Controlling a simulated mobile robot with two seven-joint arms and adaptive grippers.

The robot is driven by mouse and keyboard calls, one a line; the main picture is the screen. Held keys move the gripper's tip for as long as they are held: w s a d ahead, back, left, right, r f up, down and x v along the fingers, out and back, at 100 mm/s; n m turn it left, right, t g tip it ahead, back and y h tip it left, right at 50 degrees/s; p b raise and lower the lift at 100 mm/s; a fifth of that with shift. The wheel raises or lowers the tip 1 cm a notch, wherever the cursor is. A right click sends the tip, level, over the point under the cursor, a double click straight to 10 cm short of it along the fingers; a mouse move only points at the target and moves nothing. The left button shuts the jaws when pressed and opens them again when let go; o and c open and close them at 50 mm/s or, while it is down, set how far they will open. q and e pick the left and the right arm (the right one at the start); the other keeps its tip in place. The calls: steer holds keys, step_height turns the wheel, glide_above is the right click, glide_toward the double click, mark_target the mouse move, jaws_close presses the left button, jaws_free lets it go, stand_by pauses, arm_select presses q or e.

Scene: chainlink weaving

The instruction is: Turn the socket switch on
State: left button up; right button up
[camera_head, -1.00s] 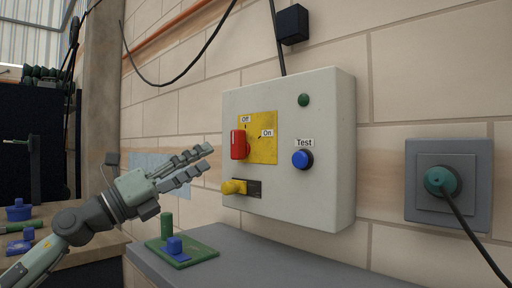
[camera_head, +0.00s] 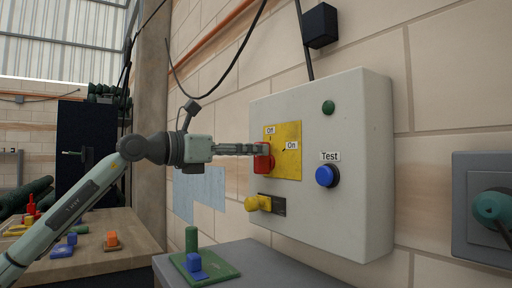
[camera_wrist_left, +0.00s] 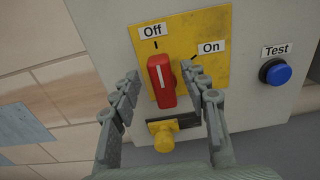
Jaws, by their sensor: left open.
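The red socket switch (camera_wrist_left: 161,82) sits on a yellow plate (camera_wrist_left: 206,38) on the white box (camera_head: 350,150). Its white line points up towards the "Off" label (camera_wrist_left: 152,31); the "On" label (camera_wrist_left: 211,48) is to the upper right. In the head view the red switch (camera_head: 262,164) is partly hidden by my left gripper (camera_head: 262,150). In the left wrist view my left gripper (camera_wrist_left: 163,84) is open, with one finger on each side of the switch. I cannot tell whether either finger touches it. My right gripper is not in view.
A yellow knob (camera_wrist_left: 164,140) sticks out just below the switch. A blue Test button (camera_head: 326,176) is to its right and a green light (camera_head: 328,107) above. A grey bench (camera_head: 240,262) below bears a green plate with a blue block.

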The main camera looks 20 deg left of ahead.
arm_select(q)
steer(key=shift+x, duration=0.9)
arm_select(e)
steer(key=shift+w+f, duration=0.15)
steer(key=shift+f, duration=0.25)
arm_select(q)
jaws_close()
